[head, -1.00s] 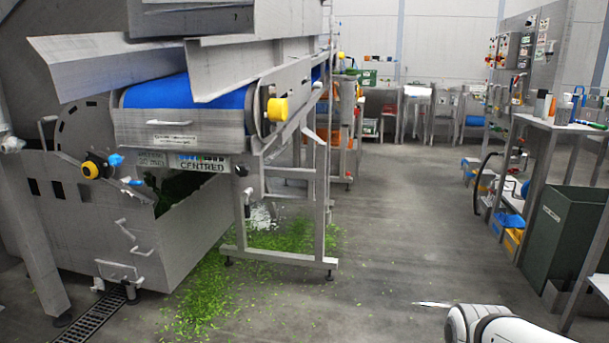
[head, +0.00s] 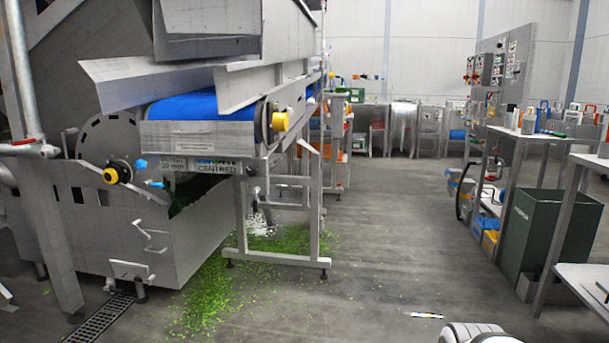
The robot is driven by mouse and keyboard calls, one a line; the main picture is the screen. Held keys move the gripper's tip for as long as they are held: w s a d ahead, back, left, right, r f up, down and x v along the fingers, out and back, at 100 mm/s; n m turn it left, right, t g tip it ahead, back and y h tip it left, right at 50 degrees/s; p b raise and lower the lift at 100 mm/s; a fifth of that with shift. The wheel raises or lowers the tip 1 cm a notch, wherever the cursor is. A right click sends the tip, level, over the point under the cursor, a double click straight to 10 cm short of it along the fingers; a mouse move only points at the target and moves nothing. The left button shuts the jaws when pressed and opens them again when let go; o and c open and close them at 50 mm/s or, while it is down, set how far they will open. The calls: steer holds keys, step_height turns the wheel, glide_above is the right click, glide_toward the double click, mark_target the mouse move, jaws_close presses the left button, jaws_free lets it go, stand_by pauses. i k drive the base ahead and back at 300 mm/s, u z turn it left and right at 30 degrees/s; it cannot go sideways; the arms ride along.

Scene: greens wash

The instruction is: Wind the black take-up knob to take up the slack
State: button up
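The grey wash machine with a blue conveyor belt (head: 185,106) stands at the left. A black round part with a yellow centre (head: 114,173) sits on its lower left side, beside a small blue fitting. A yellow round part (head: 280,121) is at the belt's right end, by the end roller. I cannot tell for sure which of these, if either, is the black take-up knob, or how slack the belt is. My gripper is out of view; only a white rounded part of my arm shows at the bottom right edge.
Green leaf scraps (head: 208,290) lie on the floor below the machine, near a drain grate (head: 101,320). A steel stand (head: 279,262) is under the belt end. A dark green bin (head: 549,232) and benches line the right. The middle floor is mostly open.

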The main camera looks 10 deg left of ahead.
mark_target(252, 170)
steer(key=u, duration=0.15)
steer(key=i, duration=0.9)
steer(key=z, duration=0.05)
